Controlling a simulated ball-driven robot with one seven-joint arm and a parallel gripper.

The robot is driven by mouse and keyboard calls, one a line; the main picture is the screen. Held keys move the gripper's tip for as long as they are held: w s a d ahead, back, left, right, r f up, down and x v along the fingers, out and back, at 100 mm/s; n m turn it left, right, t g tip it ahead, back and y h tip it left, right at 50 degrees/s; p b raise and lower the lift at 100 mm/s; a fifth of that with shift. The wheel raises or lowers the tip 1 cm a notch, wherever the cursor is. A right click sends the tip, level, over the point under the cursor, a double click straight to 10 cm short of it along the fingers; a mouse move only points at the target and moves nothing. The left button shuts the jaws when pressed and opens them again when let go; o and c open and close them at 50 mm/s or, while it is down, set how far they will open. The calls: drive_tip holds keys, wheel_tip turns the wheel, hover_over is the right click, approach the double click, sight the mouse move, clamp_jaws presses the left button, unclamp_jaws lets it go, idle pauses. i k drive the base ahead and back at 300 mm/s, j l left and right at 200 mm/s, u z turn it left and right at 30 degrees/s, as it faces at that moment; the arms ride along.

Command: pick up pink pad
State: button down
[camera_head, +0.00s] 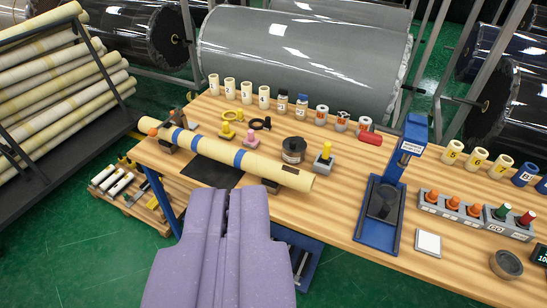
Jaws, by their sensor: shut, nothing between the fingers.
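A small pink piece (249,138), which looks like the pink pad, sits on the wooden table (335,205), just behind the long cream tube with blue bands (250,164). The tube hides part of its lower edge. My purple gripper (233,192) is in the lower middle, in front of the tube and the table's front edge. Its fingers are together and nothing shows between them. In the picture, the pink piece is above and slightly right of the fingertips, apart from them.
Yellow pieces (227,130) and a black ring (260,124) lie near the pink piece. A dark round tin (293,150) stands to its right. A blue press (381,210) stands farther right. Large wrapped rolls (300,58) are behind the table.

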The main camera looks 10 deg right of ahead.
sight(250, 141)
drive_tip(key=i+j+z, duration=0.2)
drive_tip(key=i+j, duration=0.2)
drive_tip(key=i, duration=0.5)
drive_tip(key=i+j+z, duration=0.2)
drive_tip(key=i+j, duration=0.35)
drive_tip(key=i, duration=0.3)
drive_tip(key=i+j+z, duration=0.25)
drive_tip(key=i+j, duration=0.4)
drive_tip(key=i, duration=0.15)
